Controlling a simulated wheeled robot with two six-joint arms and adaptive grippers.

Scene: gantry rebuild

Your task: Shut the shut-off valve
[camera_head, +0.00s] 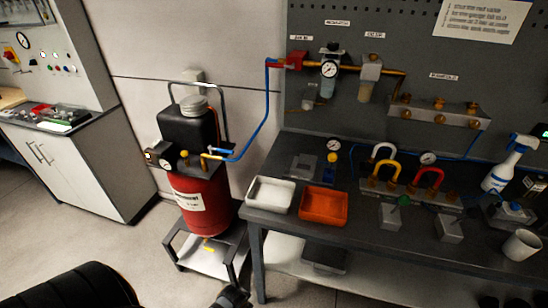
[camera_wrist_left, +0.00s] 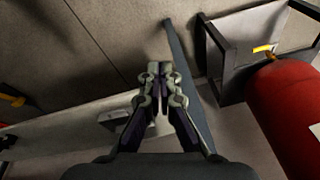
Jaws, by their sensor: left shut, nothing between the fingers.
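On the grey pegboard, a red valve-like part (camera_head: 296,60) sits under the "AIR IN" label, where the blue hose ends. A small valve with a yellow handle (camera_head: 212,151) is on the front of the red compressor (camera_head: 199,200). I cannot tell for sure which one is the shut-off valve. My left gripper (camera_wrist_left: 160,68) is shut and empty in the left wrist view, above the floor beside the compressor's stand. In the head view a dark part of it shows at the bottom edge, well below both valves. My right gripper is not clearly in view.
The dark workbench (camera_head: 270,222) holds a white tray (camera_head: 270,194), an orange tray (camera_head: 323,206), coloured looped fittings, a spray bottle (camera_head: 503,165) and a white cup (camera_head: 521,245). The compressor stand (camera_head: 222,252) is left of the bench. Open floor lies in front of the white cabinet (camera_head: 75,178).

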